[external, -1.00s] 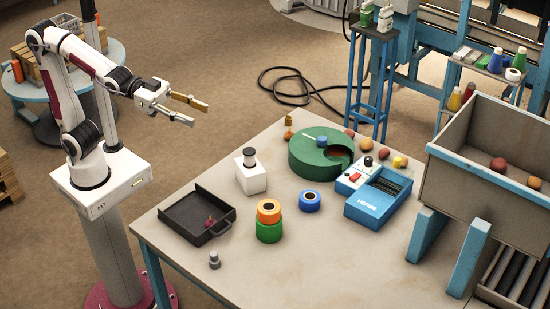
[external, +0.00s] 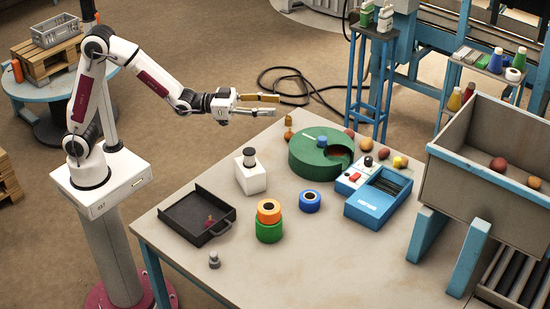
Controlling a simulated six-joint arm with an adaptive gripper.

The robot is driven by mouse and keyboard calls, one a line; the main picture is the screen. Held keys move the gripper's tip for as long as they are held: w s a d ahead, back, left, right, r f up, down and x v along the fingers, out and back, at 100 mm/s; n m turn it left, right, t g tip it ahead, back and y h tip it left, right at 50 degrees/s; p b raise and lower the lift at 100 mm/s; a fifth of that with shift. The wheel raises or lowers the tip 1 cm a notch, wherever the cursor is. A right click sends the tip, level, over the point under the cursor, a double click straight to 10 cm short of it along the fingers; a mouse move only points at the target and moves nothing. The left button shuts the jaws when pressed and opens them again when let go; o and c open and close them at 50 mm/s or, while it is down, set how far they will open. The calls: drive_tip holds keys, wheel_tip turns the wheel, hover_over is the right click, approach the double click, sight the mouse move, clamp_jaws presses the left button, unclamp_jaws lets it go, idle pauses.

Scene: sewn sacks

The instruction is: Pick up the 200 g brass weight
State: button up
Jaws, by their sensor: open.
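A small brass-coloured piece with a narrow upper part (external: 288,127) stands near the far edge of the table, just left of the green round holder. It looks like the brass weight, but no marking is readable. A small grey weight-like piece (external: 214,260) stands near the front left edge. My gripper (external: 275,105) is open and empty, its fingers pointing right. In the picture it is just above and left of the brass-coloured piece, apart from it; its height over the table is hard to judge.
The table (external: 320,265) also holds a black tray (external: 180,225), a white block with a black top (external: 250,176), orange and green rolls (external: 268,220), a blue roll (external: 310,201), the green holder (external: 308,158) and a blue device (external: 375,205). A large bin (external: 480,160) stands right. The front middle is clear.

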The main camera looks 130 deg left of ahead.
drive_tip(key=s+a+f+n+g+y, duration=0.2)
drive_tip(key=s+a+f, duration=0.1)
drive_tip(key=a+f, duration=0.6)
drive_tip(key=n+g+y, duration=0.2)
drive_tip(key=n+g, duration=0.2)
drive_tip(key=g, duration=0.1)
approach(288, 121)
drive_tip(key=a+f, duration=0.2)
drive_tip(key=a, duration=0.1)
drive_tip(key=shift+w, duration=0.15)
drive_tip(key=shift+a, duration=0.1)
drive_tip(key=shift+x, duration=1.25)
drive_tip(key=shift+w+r, duration=0.1)
drive_tip(key=shift+r, duration=0.05)
drive_tip(key=shift+x, duration=2.55)
drive_tip(key=shift+r, duration=0.15)
